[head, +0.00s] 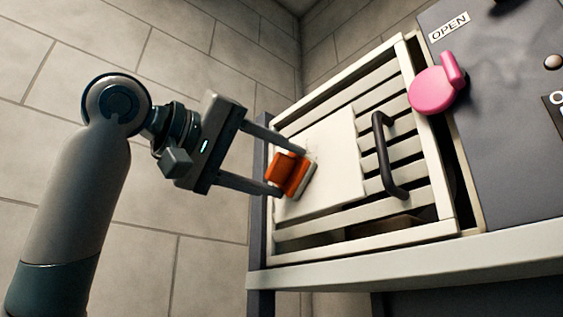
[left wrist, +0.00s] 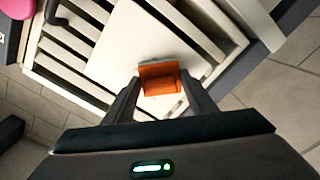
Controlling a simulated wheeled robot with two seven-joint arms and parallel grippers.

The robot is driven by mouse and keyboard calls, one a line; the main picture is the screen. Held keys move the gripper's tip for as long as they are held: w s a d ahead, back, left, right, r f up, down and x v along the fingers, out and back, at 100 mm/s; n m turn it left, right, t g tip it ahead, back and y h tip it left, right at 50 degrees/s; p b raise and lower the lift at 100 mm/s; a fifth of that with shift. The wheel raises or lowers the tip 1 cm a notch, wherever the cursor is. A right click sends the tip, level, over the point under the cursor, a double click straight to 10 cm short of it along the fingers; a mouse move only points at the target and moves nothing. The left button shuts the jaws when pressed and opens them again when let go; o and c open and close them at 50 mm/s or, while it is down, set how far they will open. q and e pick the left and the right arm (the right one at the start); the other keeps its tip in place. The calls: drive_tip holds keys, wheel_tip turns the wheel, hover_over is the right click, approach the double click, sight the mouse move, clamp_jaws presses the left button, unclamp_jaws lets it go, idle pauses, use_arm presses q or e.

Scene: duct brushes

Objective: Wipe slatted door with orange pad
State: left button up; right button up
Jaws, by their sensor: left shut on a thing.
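The slatted door (head: 375,210) is cream, with horizontal slats, a flat pale panel (head: 335,150) over its left-middle part and a black bar handle (head: 384,155). My left gripper (head: 292,172) is shut on the orange pad (head: 288,172), which has a pale face turned to the door. The pad is at the panel's left part, touching or very close to it; I cannot tell which. In the left wrist view the orange pad (left wrist: 159,78) sits between the fingertips in front of the panel (left wrist: 135,45). My right gripper is not in view.
A pink knob (head: 434,92) sticks out right of the door on a grey panel (head: 510,150) with an "OPEN" label (head: 449,27). A pale ledge (head: 420,260) runs below the door. A block wall (head: 200,50) stands behind and to the left.

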use_arm(q)
drive_tip(key=shift+w+a, duration=0.55)
drive_tip(key=shift+w, duration=0.25)
drive_tip(key=shift+r+p, duration=0.65)
drive_tip(key=shift+r, duration=0.05)
drive_tip(key=shift+s+d, duration=0.1)
drive_tip(key=shift+s+d+f+b, duration=0.1)
drive_tip(key=shift+s+d+b, duration=0.15)
drive_tip(key=shift+s+b, duration=0.15)
drive_tip(key=shift+s+d+b, duration=0.35)
drive_tip(key=shift+s+d, duration=0.3)
drive_tip(key=shift+s, duration=0.25)
drive_tip(key=shift+s+d, duration=0.1)
